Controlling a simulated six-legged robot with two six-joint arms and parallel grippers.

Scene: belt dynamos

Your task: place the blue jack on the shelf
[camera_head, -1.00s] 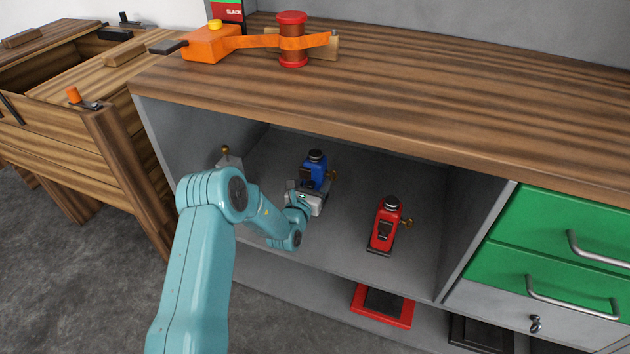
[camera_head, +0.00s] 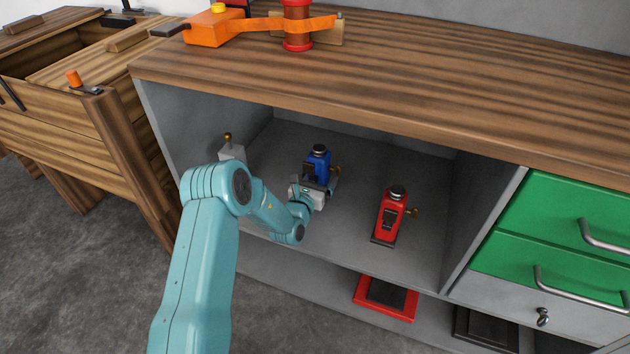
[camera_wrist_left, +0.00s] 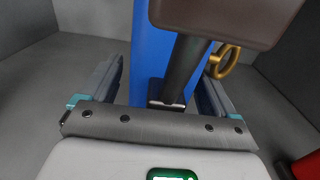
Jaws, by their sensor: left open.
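The blue jack (camera_head: 318,162) stands upright on the grey shelf (camera_head: 345,222) inside the open compartment under the wooden top. My left gripper (camera_head: 318,184) is at its near side, low down. In the left wrist view the blue jack (camera_wrist_left: 152,60) stands between the two open fingers (camera_wrist_left: 160,85), with a gap visible on the left side. Its dark handle and a brass ring show there too. Contact between fingers and jack cannot be told. My right gripper is not in view.
A red jack (camera_head: 390,214) stands to the right on the same shelf, and a grey jack (camera_head: 231,150) to the left. A red-framed plate (camera_head: 385,298) lies on the lower level. Green drawers (camera_head: 560,235) are at right. The wooden top (camera_head: 420,95) hangs over the compartment.

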